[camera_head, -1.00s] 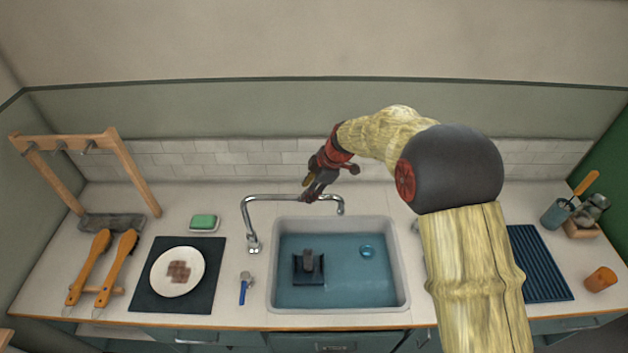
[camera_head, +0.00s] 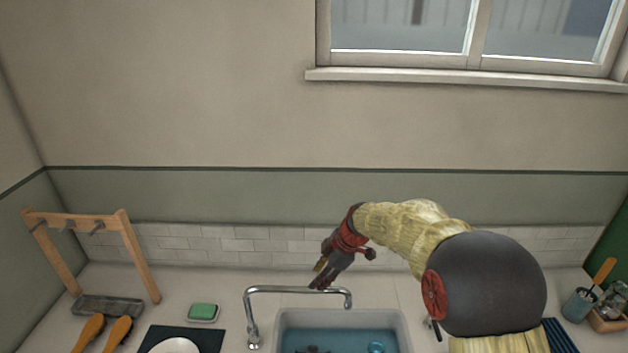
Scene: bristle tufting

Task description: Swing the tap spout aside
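The chrome tap (camera_head: 252,330) stands at the left rear of the sink. Its spout (camera_head: 290,290) runs to the right and turns down at its end over the sink basin (camera_head: 296,316). My gripper (camera_head: 318,285) points down and left, with its tips at or just behind the right half of the spout. I cannot tell whether they touch it. The fingers look close together, but their opening is hard to see at this size. The lower part of the sink is cut off by the frame.
A green sponge in a dish (camera_head: 203,312) lies left of the tap. A wooden rack (camera_head: 80,222) stands at the far left, with brushes (camera_head: 92,330) in front. A dark mat with a plate (camera_head: 172,346) is cut off below. A cup with a brush (camera_head: 578,303) stands at right.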

